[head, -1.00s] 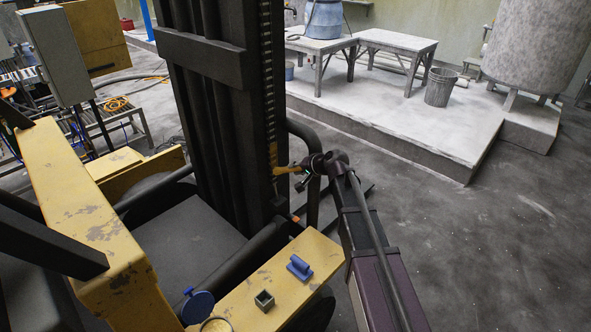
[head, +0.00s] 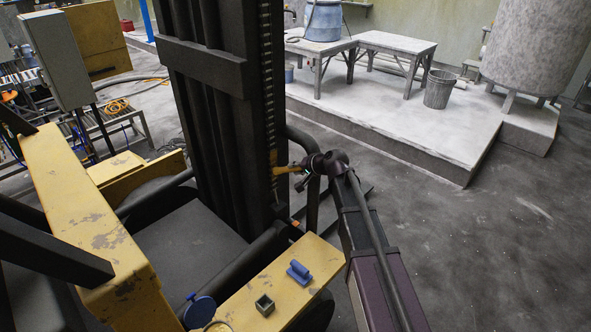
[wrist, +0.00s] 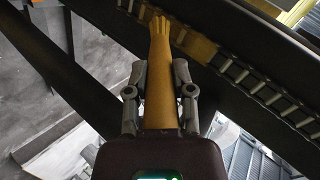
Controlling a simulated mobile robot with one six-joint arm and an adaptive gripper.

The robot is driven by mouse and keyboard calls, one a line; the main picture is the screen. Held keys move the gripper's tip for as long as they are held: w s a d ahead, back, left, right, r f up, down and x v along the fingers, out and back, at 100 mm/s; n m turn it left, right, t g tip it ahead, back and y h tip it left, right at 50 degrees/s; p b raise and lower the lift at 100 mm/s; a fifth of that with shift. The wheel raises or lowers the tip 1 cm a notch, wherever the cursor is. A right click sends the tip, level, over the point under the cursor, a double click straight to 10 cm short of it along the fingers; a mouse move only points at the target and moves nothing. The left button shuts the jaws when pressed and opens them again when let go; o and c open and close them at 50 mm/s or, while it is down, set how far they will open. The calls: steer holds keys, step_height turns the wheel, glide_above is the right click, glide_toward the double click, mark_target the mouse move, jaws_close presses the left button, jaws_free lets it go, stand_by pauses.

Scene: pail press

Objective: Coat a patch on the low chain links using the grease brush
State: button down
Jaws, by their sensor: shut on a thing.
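My gripper (wrist: 158,92) is shut on the grease brush (wrist: 161,85), a tan brush that points away from my wrist. Its splayed tip overlaps the edge of the chain (wrist: 262,92) in the wrist view; I cannot tell whether it touches. An amber patch (wrist: 196,43) covers several links just right of the tip. In the head view, my gripper (head: 303,170) is beside the dark mast, with the brush (head: 287,170) reaching left to the low chain (head: 266,100). The amber patch also shows there, just above the brush.
The yellow truck body (head: 290,257) carries a blue block-shaped tool (head: 299,271), a small open box (head: 265,305) and a blue round lid (head: 199,311). A dark curved bar (head: 312,205) stands close to my gripper. Open floor lies to the right.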

steer(key=shift+r+p, duration=0.7)
steer(key=shift+r, duration=0.25)
steer(key=shift+r+p, duration=1.85)
steer(key=shift+f, duration=0.1)
steer(key=shift+f+b, duration=1.8)
steer(key=shift+b, duration=0.1)
steer(key=shift+f, duration=0.1)
steer(key=shift+a+f+b, duration=0.1)
steer(key=shift+f+b, duration=1.6)
steer(key=shift+b, duration=0.15)
